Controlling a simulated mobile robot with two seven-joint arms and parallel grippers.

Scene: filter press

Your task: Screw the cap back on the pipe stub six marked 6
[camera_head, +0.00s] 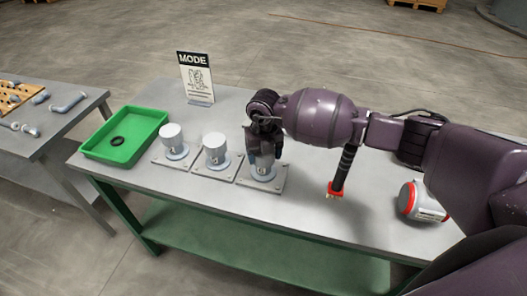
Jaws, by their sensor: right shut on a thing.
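Three pipe stubs stand in a row on square grey base plates. The left stub (177,152) and the middle stub (217,160) each carry a white cap, (170,134) and (214,143). My right gripper (264,152) points down over the right stub (263,172). It is shut on a grey cap-like piece at the top of that stub. The fingers hide most of this piece, so I cannot tell how it is seated. The number marks are too small to read surely. My left gripper is not in view.
A green tray (150,150) with a dark ring (118,141) stands at left. A MODE sign (195,75) stands behind the stubs. A black-handled tool (345,168) with a red head and a white-red container (411,201) are at right. The front table strip is clear.

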